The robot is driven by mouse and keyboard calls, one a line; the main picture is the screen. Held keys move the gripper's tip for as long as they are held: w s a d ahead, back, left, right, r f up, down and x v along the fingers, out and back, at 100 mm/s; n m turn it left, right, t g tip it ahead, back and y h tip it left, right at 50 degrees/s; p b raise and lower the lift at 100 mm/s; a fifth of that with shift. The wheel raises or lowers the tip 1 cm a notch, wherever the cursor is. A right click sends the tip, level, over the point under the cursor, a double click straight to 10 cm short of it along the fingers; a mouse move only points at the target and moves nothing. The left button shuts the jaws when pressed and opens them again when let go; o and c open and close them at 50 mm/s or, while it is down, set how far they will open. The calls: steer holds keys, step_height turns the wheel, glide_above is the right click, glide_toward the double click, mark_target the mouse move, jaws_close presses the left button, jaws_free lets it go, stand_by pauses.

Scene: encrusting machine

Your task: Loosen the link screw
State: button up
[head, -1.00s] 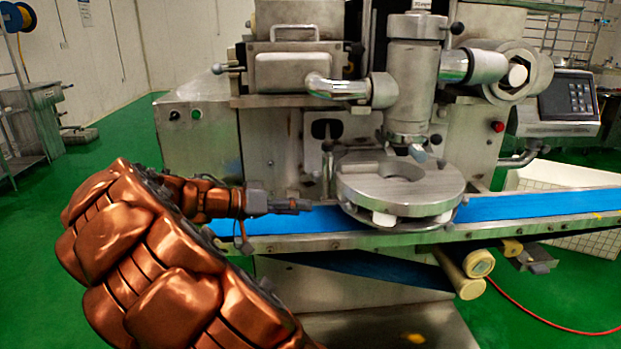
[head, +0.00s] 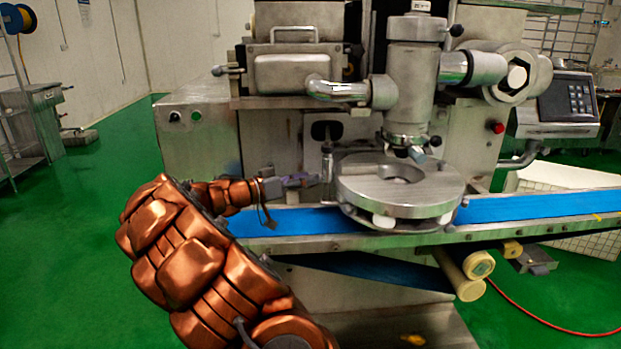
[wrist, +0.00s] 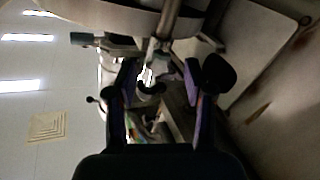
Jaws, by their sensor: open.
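An upright metal post with a fitting at its top (head: 327,148) stands on the machine, left of the round steel disc (head: 430,195). It may be the link screw; I cannot tell for sure. My gripper (head: 316,179) reaches in from the left, its fingertips close to the lower part of this post. In the wrist view my gripper (wrist: 158,68) has its two fingers apart. A metal rod (wrist: 170,18) and small clamp-like parts lie beyond and between the fingertips. Whether the fingers touch anything is unclear. A black knob (wrist: 219,73) appears just right of the right finger.
The blue conveyor belt (head: 300,221) runs below my gripper and beyond the disc. The steel nozzle column (head: 412,85) stands above the disc. A control panel (head: 568,98) is at the right. Green floor (head: 70,240) is clear at the left.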

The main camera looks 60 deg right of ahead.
steer(key=shift+x, duration=0.8)
steer(key=shift+c, duration=0.2)
jaws_close()
